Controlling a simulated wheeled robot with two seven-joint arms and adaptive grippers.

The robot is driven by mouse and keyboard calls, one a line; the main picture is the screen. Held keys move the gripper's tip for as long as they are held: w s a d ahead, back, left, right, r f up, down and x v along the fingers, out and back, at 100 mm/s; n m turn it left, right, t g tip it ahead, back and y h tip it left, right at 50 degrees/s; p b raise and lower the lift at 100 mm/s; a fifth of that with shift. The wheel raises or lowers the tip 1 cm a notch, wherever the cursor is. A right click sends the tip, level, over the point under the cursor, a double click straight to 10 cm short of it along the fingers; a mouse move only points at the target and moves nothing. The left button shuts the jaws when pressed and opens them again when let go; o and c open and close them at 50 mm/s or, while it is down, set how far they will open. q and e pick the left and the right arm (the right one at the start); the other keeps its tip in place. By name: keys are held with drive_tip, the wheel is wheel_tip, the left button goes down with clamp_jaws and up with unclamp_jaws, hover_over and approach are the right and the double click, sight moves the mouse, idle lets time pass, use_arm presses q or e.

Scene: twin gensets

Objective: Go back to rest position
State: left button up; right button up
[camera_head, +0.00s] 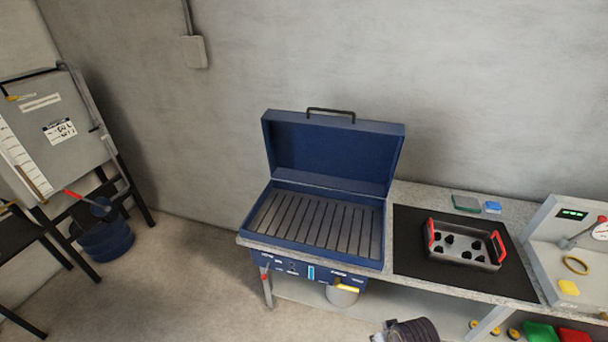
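A grey bench (410,190) carries the mat, a green item (466,203) and a blue item (493,207). A grey panel (590,250) with a gauge stands at right. Below are green (540,331) and red items (575,335). A blue bucket (105,240) stands at left; floor between is clear.

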drive_tip(key=s+f+g, duration=0.1)
drive_tip(key=s+f, duration=0.2)
drive_tip(key=f, duration=1.1)
drive_tip(key=s+f, duration=0.4)
drive_tip(key=f, duration=1)
drive_tip(key=s+d+f, duration=0.2)
drive_tip(key=s+f, duration=0.6)
drive_tip(key=s, duration=0.2)
drive_tip(key=s+d+f+g+b, duration=0.1)
drive_tip(key=s+d+f, duration=0.1)
drive_tip(key=s+f, duration=0.6)
drive_tip(key=shift+s+d, duration=0.2)
drive_tip(key=shift+s, duration=0.65)
drive_tip(key=shift+s+f, duration=0.1)
drive_tip(key=shift+s, duration=0.05)
